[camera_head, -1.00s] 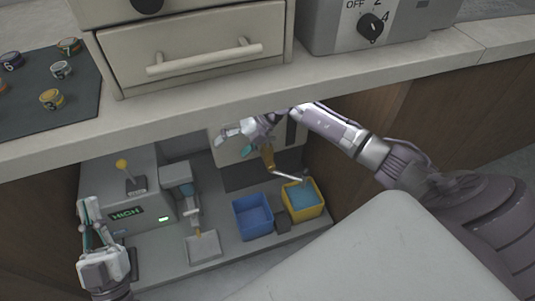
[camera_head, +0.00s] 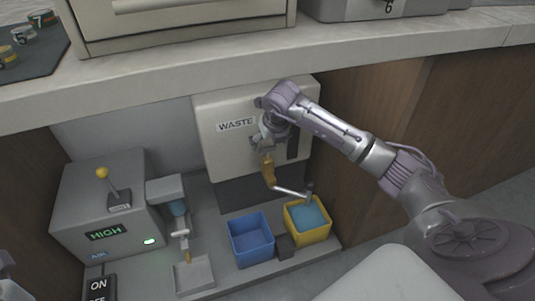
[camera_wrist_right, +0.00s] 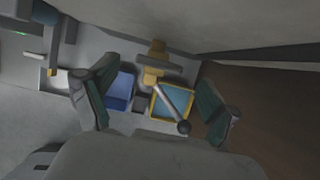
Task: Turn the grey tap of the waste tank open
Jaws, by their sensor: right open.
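The waste tank (camera_head: 219,145) is a pale box labelled WASTE under the counter. Its tap has a brass-coloured body (camera_head: 268,171) on the front and a grey lever (camera_head: 290,191) reaching right, its knobbed end over the yellow bin. My right gripper (camera_head: 264,143) is in front of the tank, just above the tap. In the right wrist view its green-padded fingers are spread wide, and the grey lever (camera_wrist_right: 173,107) shows between them, farther off, with no visible contact. Only a sliver of my left gripper (camera_head: 6,287) shows at the lower left edge.
A blue bin (camera_head: 250,257) and a yellow bin (camera_head: 306,238) with blue content stand below the tap. A grey machine (camera_head: 80,213) with a yellow-knobbed lever and HIGH display stands left. The counter edge (camera_head: 200,92) overhangs; a wooden panel (camera_head: 365,110) is on the right.

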